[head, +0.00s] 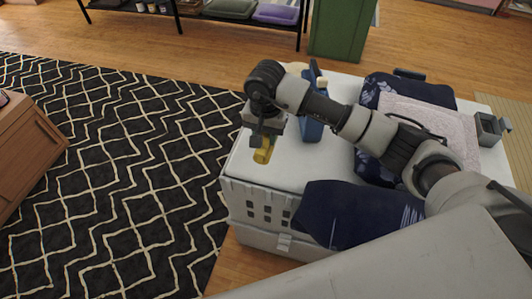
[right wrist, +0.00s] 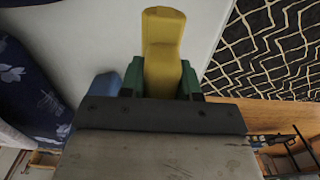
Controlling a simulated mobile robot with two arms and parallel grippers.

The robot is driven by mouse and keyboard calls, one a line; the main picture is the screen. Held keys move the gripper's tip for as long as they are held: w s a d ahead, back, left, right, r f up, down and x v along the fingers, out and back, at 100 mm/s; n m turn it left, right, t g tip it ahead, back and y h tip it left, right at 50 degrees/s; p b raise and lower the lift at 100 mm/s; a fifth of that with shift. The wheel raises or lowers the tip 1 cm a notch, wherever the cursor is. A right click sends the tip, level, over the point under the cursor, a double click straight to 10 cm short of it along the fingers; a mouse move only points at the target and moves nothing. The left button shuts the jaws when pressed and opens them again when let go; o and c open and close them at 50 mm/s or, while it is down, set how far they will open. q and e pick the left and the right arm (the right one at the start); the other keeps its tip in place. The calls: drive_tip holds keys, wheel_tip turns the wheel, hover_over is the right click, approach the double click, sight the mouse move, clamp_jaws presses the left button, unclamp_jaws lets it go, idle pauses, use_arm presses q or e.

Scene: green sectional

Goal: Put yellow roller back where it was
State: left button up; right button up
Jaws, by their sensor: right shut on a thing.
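The yellow roller (head: 263,152) hangs below my right gripper (head: 266,136) at the left part of a white crate top (head: 310,160) in the head view. In the right wrist view the yellow roller (right wrist: 163,45) sits between the two green fingers of my right gripper (right wrist: 161,80), which is shut on it. The roller is over or on the white top; I cannot tell whether it touches. My left gripper is not in view.
A blue object (head: 311,128) stands just behind the gripper. Dark blue cloths (head: 345,210) and a folded pale towel (head: 425,118) lie on the white top. A small grey box (head: 488,130) is at its right end. A patterned rug (head: 110,170) covers the floor at left.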

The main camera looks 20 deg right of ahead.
drive_tip(key=shift+f, duration=0.95)
wheel_tip(320, 180, down, 3)
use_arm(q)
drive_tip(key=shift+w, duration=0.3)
use_arm(e)
drive_tip(key=shift+w+f, duration=0.1)
drive_tip(key=shift+f, duration=0.25)
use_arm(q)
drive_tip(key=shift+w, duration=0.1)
use_arm(e)
drive_tip(key=shift+f, duration=0.1)
drive_tip(key=o, duration=0.9)
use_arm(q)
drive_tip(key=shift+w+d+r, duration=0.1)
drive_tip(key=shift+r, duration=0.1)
